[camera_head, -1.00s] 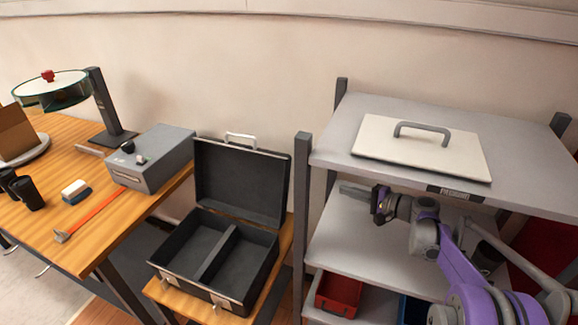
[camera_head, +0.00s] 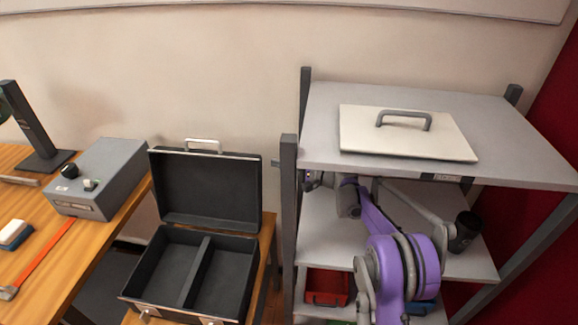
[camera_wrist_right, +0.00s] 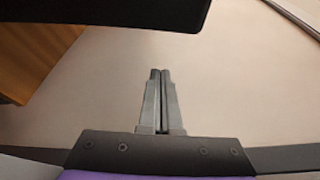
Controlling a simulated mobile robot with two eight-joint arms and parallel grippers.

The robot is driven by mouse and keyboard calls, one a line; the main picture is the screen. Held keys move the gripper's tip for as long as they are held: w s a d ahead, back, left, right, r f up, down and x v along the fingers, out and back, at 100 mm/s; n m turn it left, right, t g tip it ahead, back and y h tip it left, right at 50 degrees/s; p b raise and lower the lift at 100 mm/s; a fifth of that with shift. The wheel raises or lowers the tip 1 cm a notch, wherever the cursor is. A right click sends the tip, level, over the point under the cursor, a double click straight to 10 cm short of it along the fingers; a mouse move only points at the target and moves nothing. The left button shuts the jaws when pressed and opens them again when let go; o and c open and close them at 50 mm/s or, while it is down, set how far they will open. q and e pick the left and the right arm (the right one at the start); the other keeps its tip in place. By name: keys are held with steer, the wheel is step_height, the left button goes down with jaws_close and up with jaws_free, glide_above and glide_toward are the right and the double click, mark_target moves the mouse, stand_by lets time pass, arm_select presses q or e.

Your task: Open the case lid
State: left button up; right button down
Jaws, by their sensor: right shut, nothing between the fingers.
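The black case (camera_head: 240,270) sits on a low wooden stand, with its lid (camera_head: 207,187) standing open at the back. A light handle (camera_head: 203,145) is at the lid's top edge. The base is empty, split by a divider (camera_head: 195,270). My right arm reaches left through the shelf rack. Its gripper (camera_head: 275,163) is shut and empty, its tips just past the rack post, right of the lid and apart from it. In the right wrist view the shut fingers (camera_wrist_right: 160,73) point at the wall; a dark edge, probably the lid, fills the top. My left gripper is out of view.
The rack's front post (camera_head: 288,230) stands close beside the case. A white lid with a grey handle (camera_head: 405,140) lies on the top shelf. A black cup (camera_head: 466,232) and red bin (camera_head: 327,284) are below. A wooden table with a grey box (camera_head: 100,178) is left.

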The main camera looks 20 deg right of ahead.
mark_target(259, 171)
steer(key=a, duration=0.3)
steer(key=s+a, duration=0.1)
steer(key=shift+a+r+p, duration=0.15)
steer(key=shift+r+p, duration=0.15)
steer(key=shift+r, duration=0.05)
steer(key=shift+s, duration=0.15)
steer(key=shift+n, duration=0.6)
steer(key=s, duration=0.1)
steer(key=s+a+r, duration=0.1)
steer(key=s, duration=0.1)
steer(key=s+a+r, duration=0.1)
steer(key=shift+s+r, duration=0.1)
steer(key=shift+s, duration=0.2)
steer(key=shift+d, duration=0.1)
